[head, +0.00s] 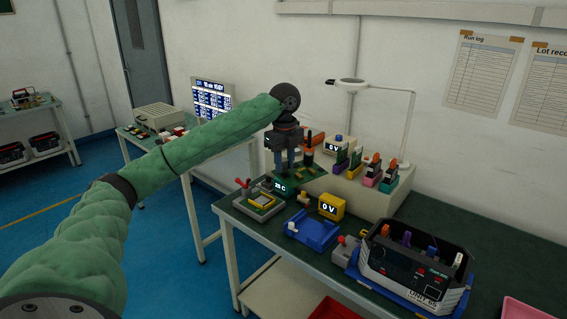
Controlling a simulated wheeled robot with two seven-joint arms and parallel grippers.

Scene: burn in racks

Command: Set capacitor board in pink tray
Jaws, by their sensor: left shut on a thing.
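My left gripper (284,164) points down over the back left part of the green-topped bench. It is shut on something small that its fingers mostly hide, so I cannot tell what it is. A teal box with a "25 C" readout (285,187) shows just below the fingers; I cannot tell whether they touch. A pink tray (533,309) shows partly at the bottom right corner, cut off by the frame. Several upright boards with coloured bases, among them a pink-based one (371,172), stand on a pale block. I cannot pick out the capacitor board for certain. My right gripper is out of view.
A black and white rack unit (405,290) with several upright parts stands between my gripper and the pink tray. A blue cradle (312,232), a yellow "0 V" meter (331,206) and a lamp (383,87) are also on the bench. A red bin (335,309) shows below its front.

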